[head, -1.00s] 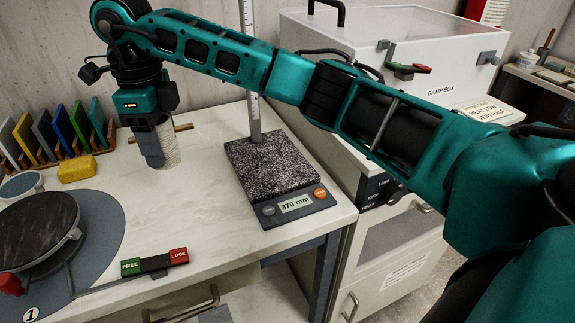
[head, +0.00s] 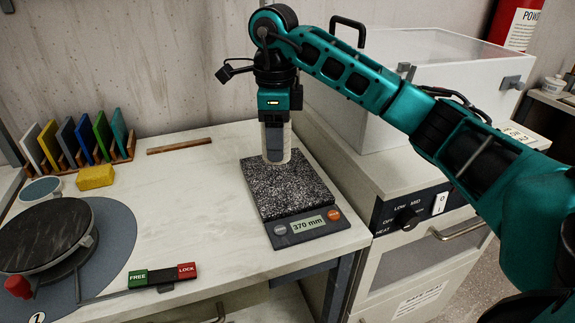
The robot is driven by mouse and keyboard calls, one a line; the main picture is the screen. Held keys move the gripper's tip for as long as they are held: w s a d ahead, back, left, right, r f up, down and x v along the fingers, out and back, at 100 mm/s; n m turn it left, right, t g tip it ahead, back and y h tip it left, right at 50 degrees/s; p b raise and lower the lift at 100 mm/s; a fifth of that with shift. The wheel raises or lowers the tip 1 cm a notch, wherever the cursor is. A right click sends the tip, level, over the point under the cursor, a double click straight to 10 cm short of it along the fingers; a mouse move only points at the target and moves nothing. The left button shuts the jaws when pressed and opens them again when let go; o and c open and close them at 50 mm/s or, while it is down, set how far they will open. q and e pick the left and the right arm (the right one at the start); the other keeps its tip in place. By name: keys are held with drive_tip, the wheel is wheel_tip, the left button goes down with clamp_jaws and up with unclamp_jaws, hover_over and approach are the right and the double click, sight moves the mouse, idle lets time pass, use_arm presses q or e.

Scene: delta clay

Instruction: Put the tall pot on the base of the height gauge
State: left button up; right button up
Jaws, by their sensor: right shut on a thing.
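My right gripper (head: 274,150) points straight down and is shut on the tall pot (head: 288,142), a pale ribbed cylinder largely hidden behind a grey finger. The pot is upright, over the rear part of the height gauge's base (head: 288,191). I cannot tell whether its bottom touches the speckled top. The base's front display reads 370 mm. The gauge's upright scale is hidden behind my right arm and gripper. My left gripper is not in view.
A round dark wheel (head: 42,234) and a FREE/LOCK lever (head: 162,276) are at the left. A yellow block (head: 95,177) lies before a rack of coloured tiles (head: 78,140). The white damp box (head: 430,80) stands right of the bench. The bench between wheel and gauge is clear.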

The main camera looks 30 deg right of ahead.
sight(286, 148)
drive_tip(key=shift+s+d, duration=0.25)
drive_tip(key=shift+d, duration=0.7)
wheel_tip(286, 148, down, 3)
drive_tip(key=shift+a+r, duration=0.1)
drive_tip(key=shift+r, duration=0.1)
wheel_tip(286, 148, down, 4)
drive_tip(key=shift+f+b, duration=0.1)
drive_tip(key=shift+b, duration=0.35)
drive_tip(key=shift+d+f, duration=0.15)
drive_tip(key=shift+d, duration=0.05)
drive_tip(key=shift+f, duration=0.2)
drive_tip(key=o, duration=1.1)
drive_tip(key=shift+r, duration=0.1)
